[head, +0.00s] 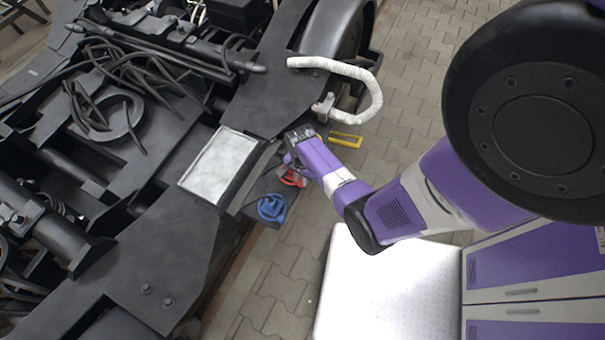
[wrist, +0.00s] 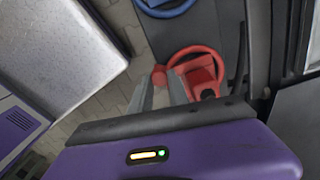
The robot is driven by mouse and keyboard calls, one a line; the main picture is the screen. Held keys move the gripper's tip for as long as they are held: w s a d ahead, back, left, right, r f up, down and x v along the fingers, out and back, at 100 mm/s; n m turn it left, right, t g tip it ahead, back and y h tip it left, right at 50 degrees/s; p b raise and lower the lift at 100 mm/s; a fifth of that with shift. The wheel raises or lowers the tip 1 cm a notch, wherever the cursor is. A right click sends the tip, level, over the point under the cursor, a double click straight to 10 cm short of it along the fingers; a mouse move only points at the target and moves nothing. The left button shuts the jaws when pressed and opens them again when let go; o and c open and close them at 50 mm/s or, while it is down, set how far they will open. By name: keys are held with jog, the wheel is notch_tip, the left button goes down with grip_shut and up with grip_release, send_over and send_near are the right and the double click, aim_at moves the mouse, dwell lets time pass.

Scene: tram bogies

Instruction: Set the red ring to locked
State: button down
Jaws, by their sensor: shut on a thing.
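The red ring (head: 292,180) is mounted on the side of the dark bogie frame, partly hidden by my gripper in the head view. In the wrist view the red ring (wrist: 203,72) shows a round rim, a solid red block and a small red knob (wrist: 158,76) at its left. My gripper (wrist: 160,86) has its two grey fingers on either side of this knob, shut on it. In the head view my gripper (head: 287,160) reaches down to the ring from the upper right. The lock marking cannot be made out.
A blue ring (head: 271,207) sits beside the red one, nearer the camera. A yellow handle (head: 345,140) and a white curved hose (head: 360,75) lie beyond my gripper. A pale plate (head: 221,165) lies on the bogie. A white-topped purple cabinet (head: 390,290) stands at lower right.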

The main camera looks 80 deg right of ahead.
jog(key=c, duration=1.5)
grip_release()
jog(key=shift+r+p, duration=0.6)
jog(key=shift+r, duration=3.3)
